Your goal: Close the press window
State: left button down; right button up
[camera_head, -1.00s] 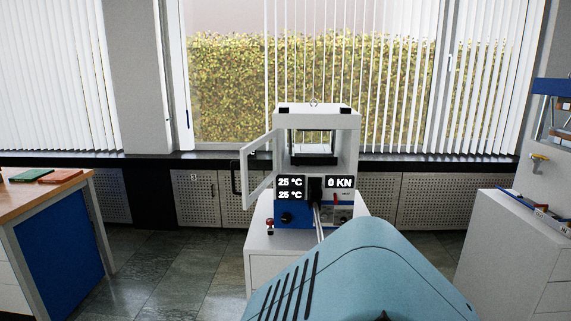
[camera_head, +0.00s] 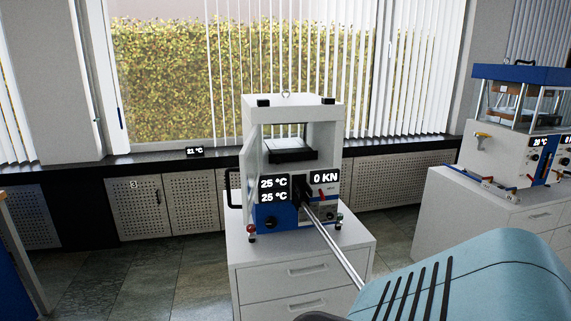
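The press (camera_head: 332,140) is a white-framed machine with a blue and grey front panel, standing on a white drawer cabinet. Its window (camera_head: 252,160) is a clear pane in a white frame, hinged at the left of the press opening. It stands open, swung out toward me, and I see it at a steep angle. A black handle (camera_head: 233,190) is on the window's outer left edge. The press chamber is open at the front, with a dark plate (camera_head: 292,155) inside. Neither of my grippers is in view.
A long metal lever (camera_head: 335,245) sticks out from the press front toward me. The white cabinet (camera_head: 305,290) carries the press. A second press (camera_head: 520,120) stands on a cabinet at the right. Tiled floor (camera_head: 180,265) is clear left of the cabinet.

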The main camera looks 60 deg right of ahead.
aim_at(247, 202)
jog(key=i+z, duration=0.2)
jog(key=z, duration=0.25)
jog(key=i+z, duration=0.25)
jog(key=z, duration=0.2)
jog(key=i+j+z, duration=0.15)
jog(key=z, duration=0.25)
jog(key=i+j+z, duration=0.1)
jog(key=i+z, duration=0.3)
jog(key=i+j+z, duration=0.2)
jog(key=z, duration=0.15)
jog(key=i+j+z, duration=0.25)
jog(key=z, duration=0.15)
jog(key=k+j+z, duration=0.2)
jog(key=k+l, duration=0.05)
jog(key=k, duration=0.05)
